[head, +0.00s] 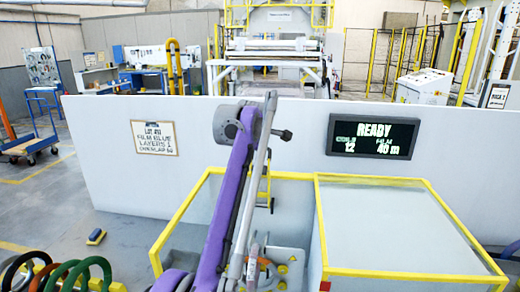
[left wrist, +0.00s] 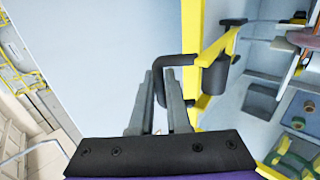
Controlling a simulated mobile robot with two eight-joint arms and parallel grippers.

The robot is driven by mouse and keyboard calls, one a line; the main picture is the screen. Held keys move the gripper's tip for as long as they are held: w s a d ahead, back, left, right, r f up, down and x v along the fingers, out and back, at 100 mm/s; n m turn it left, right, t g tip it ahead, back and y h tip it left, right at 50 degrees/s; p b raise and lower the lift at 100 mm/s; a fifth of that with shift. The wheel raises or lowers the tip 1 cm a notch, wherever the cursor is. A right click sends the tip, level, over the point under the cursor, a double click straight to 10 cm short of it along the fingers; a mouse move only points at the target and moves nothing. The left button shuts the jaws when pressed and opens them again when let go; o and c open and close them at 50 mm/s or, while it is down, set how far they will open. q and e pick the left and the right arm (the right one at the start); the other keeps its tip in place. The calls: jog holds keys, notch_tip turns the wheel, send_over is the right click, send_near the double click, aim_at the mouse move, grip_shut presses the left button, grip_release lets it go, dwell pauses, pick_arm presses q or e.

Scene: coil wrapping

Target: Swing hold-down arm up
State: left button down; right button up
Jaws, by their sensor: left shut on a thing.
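The yellow hold-down arm (left wrist: 193,45) shows in the left wrist view, with a black roller (left wrist: 215,73) and a black bent handle (left wrist: 176,62). The fingers of my left gripper (left wrist: 159,75) stand on both sides of the handle and are shut on it. In the head view my purple left arm reaches up the middle and hides the gripper. A short piece of the yellow arm (head: 267,183) shows just right of it. My right gripper is in neither view.
A yellow-framed guard with clear panels (head: 400,181) stands at the right, before a long white wall (head: 110,125). A display (head: 374,137) reads READY, coils 12, film 40 m. Several coloured coils (head: 75,275) sit at the lower left. Floor on the left is mostly clear.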

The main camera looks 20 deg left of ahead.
pick_arm(q)
jog(key=shift+w, duration=0.15)
dwell(0.4)
jog(key=c, duration=0.9)
grip_release()
jog(key=v, duration=0.7)
jog(key=shift+r, duration=0.25)
jog(key=shift+s, duration=0.25)
